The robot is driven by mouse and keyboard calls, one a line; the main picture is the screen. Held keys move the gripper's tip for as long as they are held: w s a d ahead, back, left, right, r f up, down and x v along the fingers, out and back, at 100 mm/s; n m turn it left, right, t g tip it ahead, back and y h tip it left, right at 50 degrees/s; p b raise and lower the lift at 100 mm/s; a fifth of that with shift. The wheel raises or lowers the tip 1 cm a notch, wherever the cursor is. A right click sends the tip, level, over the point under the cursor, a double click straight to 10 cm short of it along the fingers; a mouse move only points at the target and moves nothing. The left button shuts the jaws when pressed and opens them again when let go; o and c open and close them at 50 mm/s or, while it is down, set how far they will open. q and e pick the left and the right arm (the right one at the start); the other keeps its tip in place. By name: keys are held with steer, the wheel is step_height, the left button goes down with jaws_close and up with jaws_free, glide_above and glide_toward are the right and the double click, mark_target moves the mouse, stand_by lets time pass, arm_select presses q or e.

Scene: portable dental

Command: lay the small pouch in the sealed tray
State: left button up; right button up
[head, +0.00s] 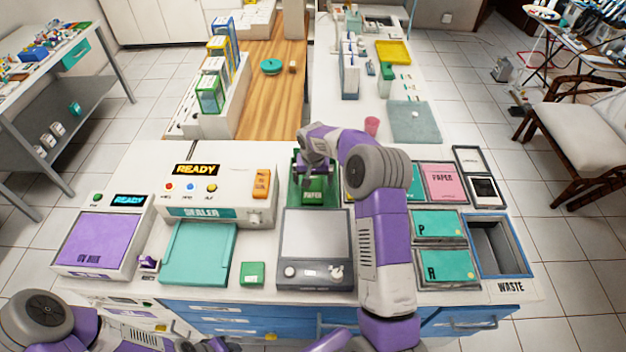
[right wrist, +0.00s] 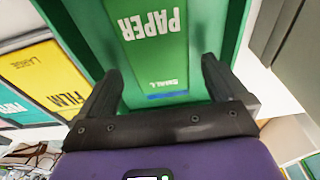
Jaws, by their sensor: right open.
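The small pouch is likely in the green bin marked PAPER (head: 312,196) at the back of the counter. In the right wrist view, a green panel marked PAPER SMALL (right wrist: 155,50) lies inside raised green walls. I cannot tell pouch from label. My right gripper (head: 313,176) is over this bin. Its fingers are open (right wrist: 160,68), apart, with nothing between them but the green surface behind. I read no tray marked sealed. A teal tray (head: 198,255) lies before the machine marked SEALER (head: 215,195). My left gripper is not visible; part of the left arm shows at the bottom left.
A grey-topped device (head: 316,235) and small green block (head: 252,273) stand in front of the bin. Right are a pink PAPER bin (head: 443,184), teal bins (head: 438,224) and the open WASTE bin (head: 474,262). The UV box (head: 100,240) is at left.

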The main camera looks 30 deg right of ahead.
mark_target(313, 188)
step_height(313, 188, up, 11)
steer(key=s+p, duration=0.1)
steer(key=shift+s+a, duration=0.25)
steer(key=shift+a, duration=0.2)
